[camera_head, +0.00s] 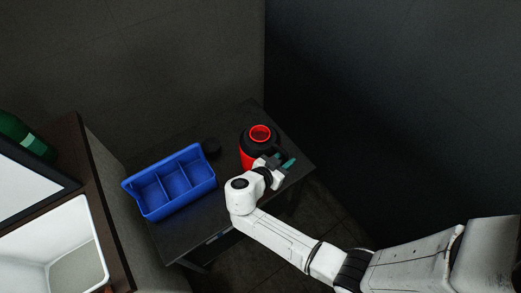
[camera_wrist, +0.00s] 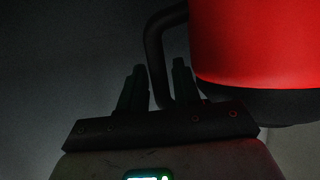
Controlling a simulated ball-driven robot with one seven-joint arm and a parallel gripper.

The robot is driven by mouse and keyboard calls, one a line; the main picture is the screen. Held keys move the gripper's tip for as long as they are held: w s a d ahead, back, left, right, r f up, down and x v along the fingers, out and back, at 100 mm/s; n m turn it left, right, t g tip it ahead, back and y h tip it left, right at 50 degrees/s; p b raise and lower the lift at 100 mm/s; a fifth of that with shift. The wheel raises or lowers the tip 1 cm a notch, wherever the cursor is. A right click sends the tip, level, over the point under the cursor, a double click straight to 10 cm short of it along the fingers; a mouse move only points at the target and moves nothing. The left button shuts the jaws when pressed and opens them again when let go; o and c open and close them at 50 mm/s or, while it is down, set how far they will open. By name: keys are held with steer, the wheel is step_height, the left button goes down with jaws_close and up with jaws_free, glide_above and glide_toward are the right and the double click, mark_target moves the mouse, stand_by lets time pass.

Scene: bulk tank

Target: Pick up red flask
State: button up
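The red flask (camera_head: 247,158) stands upright on a dark table in the head view. It has a red body, a black upper part and a red ring on top. In the wrist view its red body (camera_wrist: 255,40) fills the upper right, with a black band below. Its black curved handle (camera_wrist: 154,50) shows left of the body. My gripper (camera_wrist: 160,80) has its two dark green fingers apart, with the handle between them in this view. I see no clear grip on it. In the head view my gripper (camera_head: 282,163) is at the flask's lower right side.
A blue tray (camera_head: 147,190) with three compartments sits on the table (camera_head: 205,217) left of the flask. A wooden cabinet with a white sink (camera_head: 100,245) and a green bottle (camera_head: 25,133) is at left. Walls stand behind.

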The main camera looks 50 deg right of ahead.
steer(key=shift+d+f, duration=0.1)
steer(key=shift+d, duration=0.2)
steer(key=shift+c, duration=0.2)
jaws_close()
stand_by(1.0)
